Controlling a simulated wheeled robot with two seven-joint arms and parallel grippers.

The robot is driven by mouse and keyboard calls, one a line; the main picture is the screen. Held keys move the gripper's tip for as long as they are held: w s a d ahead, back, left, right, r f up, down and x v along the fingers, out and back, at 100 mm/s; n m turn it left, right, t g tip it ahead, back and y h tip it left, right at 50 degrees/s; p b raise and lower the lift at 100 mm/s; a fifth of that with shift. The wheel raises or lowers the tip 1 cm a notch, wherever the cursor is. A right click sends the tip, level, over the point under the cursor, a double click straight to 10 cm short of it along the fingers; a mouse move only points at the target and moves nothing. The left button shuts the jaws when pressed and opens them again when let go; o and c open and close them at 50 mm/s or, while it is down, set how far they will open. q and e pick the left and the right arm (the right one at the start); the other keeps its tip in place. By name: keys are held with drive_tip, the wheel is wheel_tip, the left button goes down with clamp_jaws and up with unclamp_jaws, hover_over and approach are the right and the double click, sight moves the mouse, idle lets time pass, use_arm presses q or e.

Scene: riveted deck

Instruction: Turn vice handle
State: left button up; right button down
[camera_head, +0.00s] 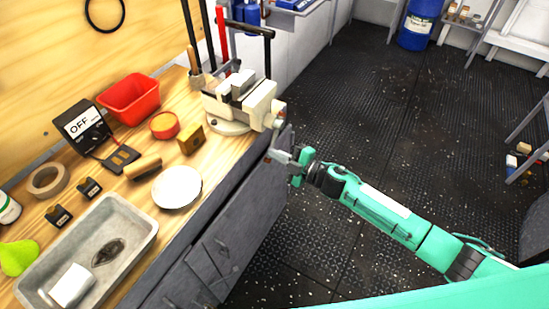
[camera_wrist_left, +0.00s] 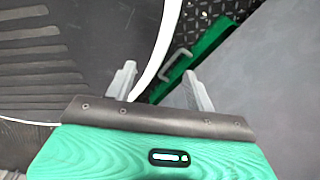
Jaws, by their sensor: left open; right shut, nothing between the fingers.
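The cream-coloured vice (camera_head: 257,108) is mounted at the far right edge of the wooden workbench. Its screw end and small handle (camera_head: 278,119) point out past the bench edge, toward the aisle. My right gripper (camera_head: 276,156) is shut and empty, just below the vice handle and apart from it, beside the grey bench front. My left gripper is not in the head view. In the left wrist view my left gripper (camera_wrist_left: 160,88) is open, its two grey fingers apart with nothing between them.
The workbench (camera_head: 130,205) carries a red bin (camera_head: 130,97), a white plate (camera_head: 177,187), a grey tray (camera_head: 142,230) and an OFF box (camera_head: 80,124). Long-handled tools stand behind the vice. The dark floor (camera_head: 370,110) right of the bench is mostly clear.

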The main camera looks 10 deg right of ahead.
use_arm(q)
drive_tip(key=w+d+r+b, duration=0.2)
drive_tip(key=w+b, duration=0.3)
drive_tip(key=w, duration=0.4)
drive_tip(key=shift+w+d, duration=0.15)
drive_tip(key=shift+w, duration=0.15)
use_arm(e)
drive_tip(key=shift+w+d+f+n+t, duration=0.1)
drive_tip(key=shift+w+d+f+n, duration=0.4)
drive_tip(key=shift+n, duration=0.55)
drive_tip(key=shift+w+d+f+n+t, duration=0.1)
drive_tip(key=shift+w+d+f+n, duration=0.25)
drive_tip(key=shift+w+n, duration=0.5)
drive_tip(key=shift+w+d+f+n+t, duration=0.1)
drive_tip(key=shift+w+d+f+n, duration=0.3)
drive_tip(key=shift+n, duration=0.8)
drive_tip(key=shift+r, duration=0.1)
